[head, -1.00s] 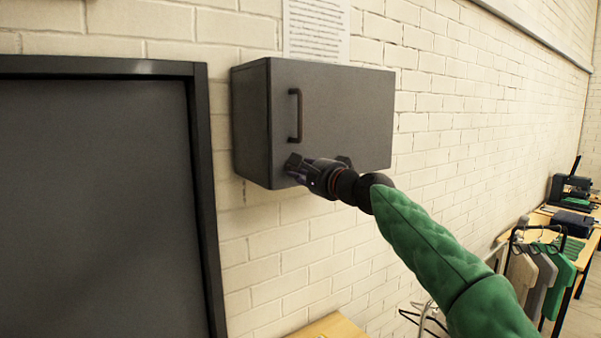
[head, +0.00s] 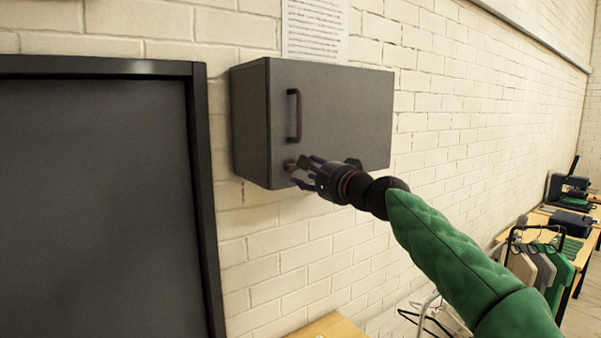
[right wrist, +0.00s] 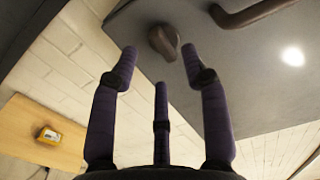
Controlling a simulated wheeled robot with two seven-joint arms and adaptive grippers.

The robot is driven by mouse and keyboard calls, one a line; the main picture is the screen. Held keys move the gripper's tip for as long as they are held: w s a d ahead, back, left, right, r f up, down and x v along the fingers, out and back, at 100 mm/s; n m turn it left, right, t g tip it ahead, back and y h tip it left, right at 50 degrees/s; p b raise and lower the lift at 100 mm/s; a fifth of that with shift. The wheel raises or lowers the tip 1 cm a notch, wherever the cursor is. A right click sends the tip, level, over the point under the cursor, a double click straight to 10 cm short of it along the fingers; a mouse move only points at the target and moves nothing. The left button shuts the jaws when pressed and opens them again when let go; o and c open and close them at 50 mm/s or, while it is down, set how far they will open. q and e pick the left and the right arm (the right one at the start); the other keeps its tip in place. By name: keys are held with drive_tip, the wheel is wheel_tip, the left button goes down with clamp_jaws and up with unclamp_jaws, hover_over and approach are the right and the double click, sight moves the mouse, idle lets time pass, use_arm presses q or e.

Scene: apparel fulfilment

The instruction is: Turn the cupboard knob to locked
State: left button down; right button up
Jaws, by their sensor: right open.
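The grey wall cupboard (head: 345,105) hangs on the brick wall with its door shut and a dark bar handle (head: 295,116) on the left of the door. The small dark knob (head: 290,165) sits below the handle, near the door's lower left corner. The knob (right wrist: 163,42) also shows in the right wrist view, ahead of the fingers. My right gripper (head: 304,172) is open and empty, just to the right of the knob, apart from it. In the right wrist view its spread fingers (right wrist: 160,70) point at the knob without holding it. My left gripper is out of view.
A large dark panel with a raised frame (head: 200,200) stands left of the cupboard. A printed sheet (head: 315,30) is on the wall above. A wooden surface (head: 335,326) lies below. Hanging garments (head: 540,268) and a table with equipment are at the right.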

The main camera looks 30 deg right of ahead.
drive_tip(key=s, duration=0.8)
drive_tip(key=shift+s+d, duration=0.3)
drive_tip(key=shift+d, duration=0.05)
